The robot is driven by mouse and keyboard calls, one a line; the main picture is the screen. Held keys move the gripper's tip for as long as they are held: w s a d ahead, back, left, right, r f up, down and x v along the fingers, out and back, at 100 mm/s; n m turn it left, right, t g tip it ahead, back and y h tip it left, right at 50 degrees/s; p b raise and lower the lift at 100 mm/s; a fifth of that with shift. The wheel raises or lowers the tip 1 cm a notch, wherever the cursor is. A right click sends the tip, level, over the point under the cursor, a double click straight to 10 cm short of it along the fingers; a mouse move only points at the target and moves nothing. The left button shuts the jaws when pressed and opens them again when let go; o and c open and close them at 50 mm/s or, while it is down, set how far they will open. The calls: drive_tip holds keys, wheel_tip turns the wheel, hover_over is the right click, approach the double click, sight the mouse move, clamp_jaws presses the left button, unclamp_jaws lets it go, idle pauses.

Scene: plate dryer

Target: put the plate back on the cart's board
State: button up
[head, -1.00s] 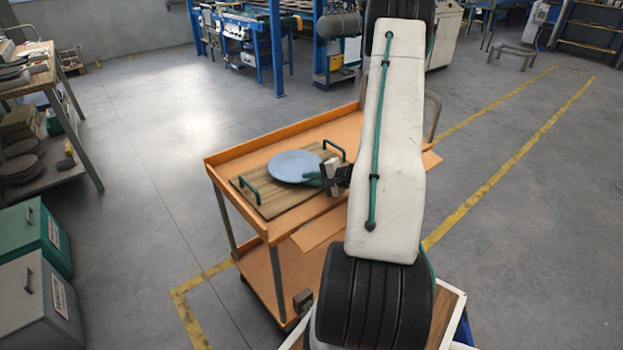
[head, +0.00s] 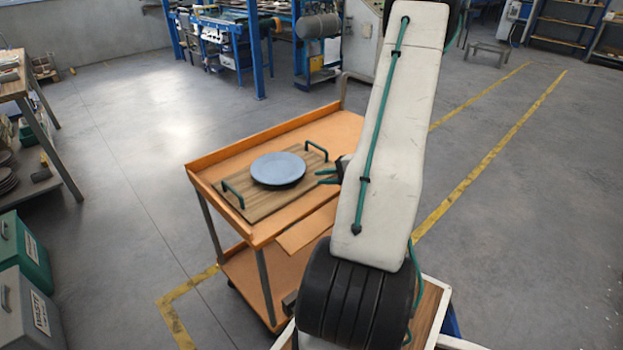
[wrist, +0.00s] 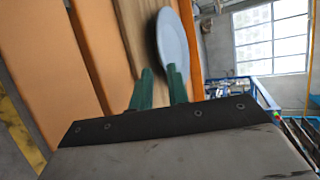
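The blue-grey plate (head: 278,169) lies flat on the wooden board (head: 250,204), which has two green handles and rests on the orange cart (head: 221,165). My gripper (head: 327,176) is just right of the plate, its green fingers apart and empty, with a gap to the plate in the head view. In the wrist view, the two fingers of my gripper (wrist: 160,78) stand apart and point toward the plate (wrist: 172,40). The board (wrist: 135,30) shows to the left of the plate there. My arm hides part of the cart's right side.
The cart has an orange side flap (head: 306,228) at its front and a lower shelf. Green and grey bins (head: 25,252) stand at the left. A table (head: 30,95) is at the upper left. The floor between them and the cart is clear.

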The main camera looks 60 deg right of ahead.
drive_tip(key=shift+s+r, duration=0.25)
drive_tip(key=w+a+r+n+g+y, duration=0.2)
drive_tip(key=a+r+n+g, duration=0.15)
drive_tip(key=a+r, duration=0.4)
drive_tip(key=w+a+r+n+g+y, duration=0.2)
drive_tip(key=a+r+n+g, duration=0.15)
drive_tip(key=a, duration=0.75)
drive_tip(key=w+a+r+n+g+y, duration=0.2)
drive_tip(key=a+r+n, duration=0.2)
drive_tip(key=a+r, duration=0.4)
drive_tip(key=s+a+r+n+g+h, duration=0.1)
drive_tip(key=s+a+r+n+h, duration=0.2)
drive_tip(key=s+a, duration=0.4)
drive_tip(key=s+a+r+n+g+h, duration=0.2)
drive_tip(key=s+a+r+n+h, duration=0.2)
drive_tip(key=s, duration=0.4)
drive_tip(key=shift+s+a+r+h, duration=0.2)
drive_tip(key=shift+a+h, duration=0.6)
drive_tip(key=shift+a, duration=0.55)
